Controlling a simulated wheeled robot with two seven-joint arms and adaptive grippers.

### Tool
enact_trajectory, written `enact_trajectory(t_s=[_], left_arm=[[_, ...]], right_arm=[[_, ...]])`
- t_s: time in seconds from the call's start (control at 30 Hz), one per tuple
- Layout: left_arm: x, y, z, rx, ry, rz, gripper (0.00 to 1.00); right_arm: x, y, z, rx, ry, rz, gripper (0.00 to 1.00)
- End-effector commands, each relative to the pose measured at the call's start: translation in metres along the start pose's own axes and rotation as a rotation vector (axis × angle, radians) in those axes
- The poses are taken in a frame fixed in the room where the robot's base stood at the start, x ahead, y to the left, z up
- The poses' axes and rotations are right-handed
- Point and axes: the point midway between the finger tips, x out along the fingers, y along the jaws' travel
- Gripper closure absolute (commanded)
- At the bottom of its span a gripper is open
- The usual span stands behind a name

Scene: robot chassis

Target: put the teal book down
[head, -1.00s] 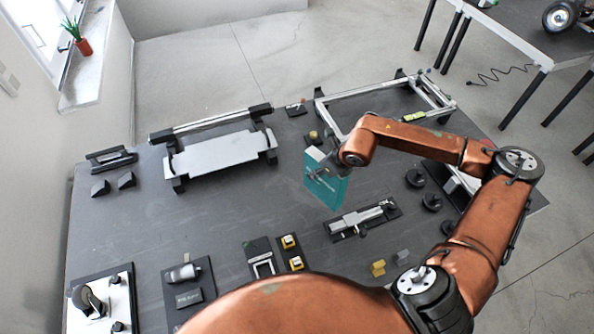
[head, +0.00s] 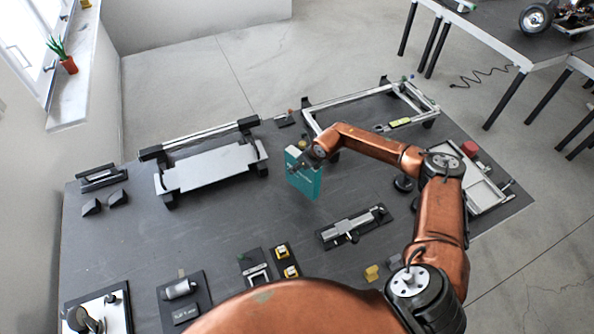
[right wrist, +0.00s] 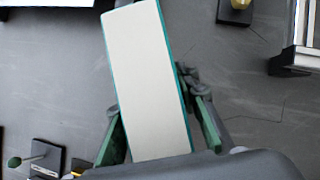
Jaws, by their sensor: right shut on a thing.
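The teal book (head: 304,182) stands upright, near the middle of the dark table. My right gripper (head: 303,163) is shut on its upper part. In the right wrist view the book (right wrist: 148,75) shows its pale page edges with teal covers at both sides. The fingers of my right gripper (right wrist: 158,125) press on the two covers. I cannot tell whether the book's lower edge touches the table. My left gripper is not in view.
A grey plate on a stand (head: 213,167) lies to the left of the book, and a metal frame (head: 345,97) lies behind it. A metal slide mechanism (head: 352,226) is in front right. The dark table (head: 230,222) is bare to the book's front left.

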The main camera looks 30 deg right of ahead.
Motion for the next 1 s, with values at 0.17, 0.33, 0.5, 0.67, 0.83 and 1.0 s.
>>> enact_trajectory(t_s=[0.17,0.33,0.5,0.67,0.83,1.0], left_arm=[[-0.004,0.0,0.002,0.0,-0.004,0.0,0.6],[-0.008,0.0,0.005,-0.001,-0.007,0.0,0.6],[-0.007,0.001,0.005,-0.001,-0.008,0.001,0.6],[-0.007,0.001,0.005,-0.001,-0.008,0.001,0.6],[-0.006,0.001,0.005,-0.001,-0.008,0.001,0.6],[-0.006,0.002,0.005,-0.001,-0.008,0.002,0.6]], right_arm=[[0.015,-0.002,-0.001,0.002,-0.003,0.002,1.0],[0.031,-0.003,-0.01,0.002,-0.004,0.0,1.0],[0.033,-0.004,-0.011,0.001,-0.005,-0.001,1.0],[0.034,-0.004,-0.012,0.001,-0.004,-0.001,1.0],[0.036,-0.003,-0.015,0.001,0.0,-0.001,0.66],[0.036,-0.003,-0.015,0.001,0.0,0.0,0.54]])
